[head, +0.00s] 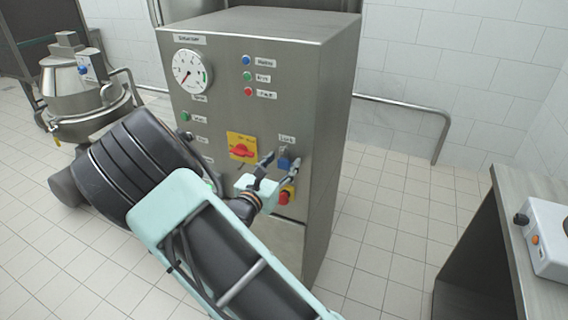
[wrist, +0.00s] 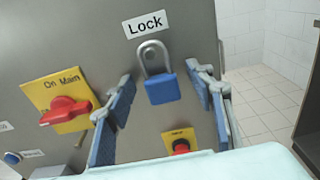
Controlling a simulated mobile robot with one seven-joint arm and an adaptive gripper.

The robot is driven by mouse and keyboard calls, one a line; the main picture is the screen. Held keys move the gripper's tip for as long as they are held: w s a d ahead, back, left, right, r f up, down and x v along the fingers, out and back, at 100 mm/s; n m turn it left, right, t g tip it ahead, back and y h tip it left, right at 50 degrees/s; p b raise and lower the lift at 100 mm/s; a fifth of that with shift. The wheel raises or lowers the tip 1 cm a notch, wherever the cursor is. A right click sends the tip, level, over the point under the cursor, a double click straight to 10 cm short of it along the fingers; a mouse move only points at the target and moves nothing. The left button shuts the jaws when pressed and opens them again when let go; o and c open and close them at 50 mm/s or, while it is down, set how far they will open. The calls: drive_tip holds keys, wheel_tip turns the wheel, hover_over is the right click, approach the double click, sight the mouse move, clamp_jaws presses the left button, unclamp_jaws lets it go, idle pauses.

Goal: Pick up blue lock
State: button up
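The blue lock (wrist: 162,89) hangs by its grey shackle on the front of the steel cabinet, under a "Lock" label (wrist: 145,23). In the head view the lock (head: 285,163) is small and partly covered by my gripper (head: 279,168). In the wrist view my gripper (wrist: 164,108) is open, with one blue-padded finger on each side of the lock. Gaps show between the lock and both fingers, so I see no contact. How far the fingertips are from the panel I cannot tell.
The steel cabinet (head: 240,90) carries a red switch on a yellow plate (wrist: 65,108) left of the lock and a red button (wrist: 181,146) below it. A grey-topped table (head: 535,265) stands at the right. A steel kettle (head: 80,85) stands at the left.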

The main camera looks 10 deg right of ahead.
drive_tip(key=c, duration=1.2)
drive_tip(key=shift+c, duration=0.3)
drive_tip(key=shift+r, duration=0.1)
